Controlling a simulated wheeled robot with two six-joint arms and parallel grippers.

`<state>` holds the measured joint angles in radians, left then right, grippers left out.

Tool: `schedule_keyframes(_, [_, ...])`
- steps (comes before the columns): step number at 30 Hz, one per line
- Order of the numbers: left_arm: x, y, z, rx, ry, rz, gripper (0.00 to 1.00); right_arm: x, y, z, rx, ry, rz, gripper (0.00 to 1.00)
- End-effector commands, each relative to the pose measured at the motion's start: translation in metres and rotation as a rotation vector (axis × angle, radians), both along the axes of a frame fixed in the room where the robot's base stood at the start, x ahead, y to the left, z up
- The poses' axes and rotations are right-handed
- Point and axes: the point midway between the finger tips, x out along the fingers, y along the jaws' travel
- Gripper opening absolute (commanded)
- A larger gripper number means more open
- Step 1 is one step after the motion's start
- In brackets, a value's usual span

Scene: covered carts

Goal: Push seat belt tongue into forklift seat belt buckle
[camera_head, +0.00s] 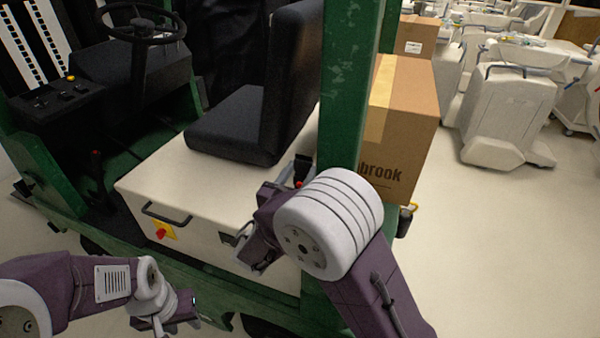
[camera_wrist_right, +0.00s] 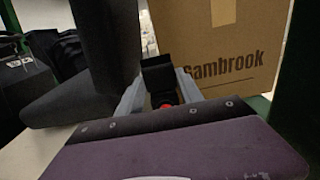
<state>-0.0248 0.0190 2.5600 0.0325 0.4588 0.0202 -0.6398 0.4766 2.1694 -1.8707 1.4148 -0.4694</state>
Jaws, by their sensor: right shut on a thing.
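My right gripper (camera_head: 299,172) is beside the rear of the black forklift seat (camera_head: 245,120). In the right wrist view its two grey fingers (camera_wrist_right: 161,88) are closed around a small black piece, which looks like the seat belt tongue (camera_wrist_right: 158,70). A red button, apparently on the seat belt buckle (camera_wrist_right: 165,102), shows just below it, between the fingers. The fingers and purple palm hide most of the buckle, and I cannot tell how far the tongue is in it. My left gripper (camera_head: 180,316) is low at the left, away from the seat, its jaw opening unclear.
A green forklift post (camera_head: 345,90) stands close to my right gripper. Behind it is a cardboard box (camera_head: 412,120), also large in the right wrist view (camera_wrist_right: 225,50). The cream seat base (camera_head: 160,185) has a black handle. Open floor (camera_head: 480,240) lies at the right.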

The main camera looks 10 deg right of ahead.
Motion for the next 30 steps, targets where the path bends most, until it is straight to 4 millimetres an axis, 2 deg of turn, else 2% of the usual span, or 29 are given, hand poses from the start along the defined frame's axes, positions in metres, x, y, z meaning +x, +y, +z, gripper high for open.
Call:
schedule_keyframes(5, [0.0,0.0,0.003,0.0,0.0,0.0,0.36,0.0,0.0,0.002,0.002,0.006,0.0,0.01])
schedule_keyframes(21, [0.0,0.0,0.026,0.0,0.0,0.0,0.36,0.0,0.0,0.033,0.002,-0.005,0.001,0.0])
schedule_keyframes(30, [0.0,0.0,0.027,0.0,0.0,0.0,0.36,0.0,0.0,0.033,0.001,0.002,0.001,0.0])
